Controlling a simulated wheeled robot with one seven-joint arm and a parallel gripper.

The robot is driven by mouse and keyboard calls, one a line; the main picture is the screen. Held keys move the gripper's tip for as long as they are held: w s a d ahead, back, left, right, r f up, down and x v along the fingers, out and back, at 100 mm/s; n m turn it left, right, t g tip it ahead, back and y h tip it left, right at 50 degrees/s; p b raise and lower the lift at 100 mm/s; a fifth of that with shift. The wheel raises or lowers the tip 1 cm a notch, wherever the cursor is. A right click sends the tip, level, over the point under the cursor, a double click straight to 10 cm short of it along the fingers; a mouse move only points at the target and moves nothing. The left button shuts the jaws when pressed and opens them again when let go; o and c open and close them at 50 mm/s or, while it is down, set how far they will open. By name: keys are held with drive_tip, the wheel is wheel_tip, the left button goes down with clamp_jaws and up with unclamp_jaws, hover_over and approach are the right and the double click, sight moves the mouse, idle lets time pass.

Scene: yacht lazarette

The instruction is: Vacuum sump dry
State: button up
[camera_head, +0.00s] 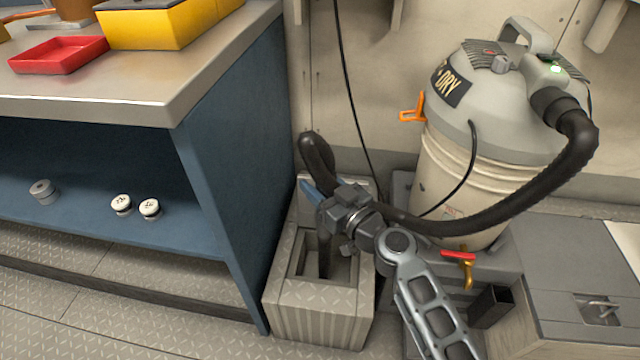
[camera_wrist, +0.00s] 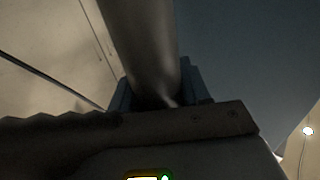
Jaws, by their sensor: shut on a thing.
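A wet-dry vacuum (camera_head: 475,150) with a grey lid and cream drum stands at the right, a green light lit on its head. Its black hose (camera_head: 480,222) loops down to my gripper (camera_head: 332,208). My gripper is shut on the hose's wand end, over the sump (camera_head: 318,295), a box of tread plate with a square opening. A dark tube (camera_head: 324,255) reaches down from the gripper into the opening. The tip and any water inside are hidden. In the wrist view, the dark tube (camera_wrist: 145,45) rises between the jaws (camera_wrist: 160,95).
A blue bench (camera_head: 225,170) with a metal top stands at the left, close to the sump. It carries a red tray (camera_head: 58,55) and a yellow box (camera_head: 160,24). Several small round parts sit on its shelf. A red-handled valve (camera_head: 460,257) is right of the sump.

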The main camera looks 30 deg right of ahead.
wheel_tip(320, 180, up, 27)
drive_tip(key=p, duration=2)
idle(0.5)
drive_tip(key=s+a+f+m+h+p, duration=0.1)
drive_tip(key=s+f+m+h+p, duration=0.1)
drive_tip(key=s+f, duration=0.5)
drive_tip(key=shift+a+f+h, duration=0.25)
drive_tip(key=shift+f+h, duration=0.45)
drive_tip(key=shift+f, duration=1.55)
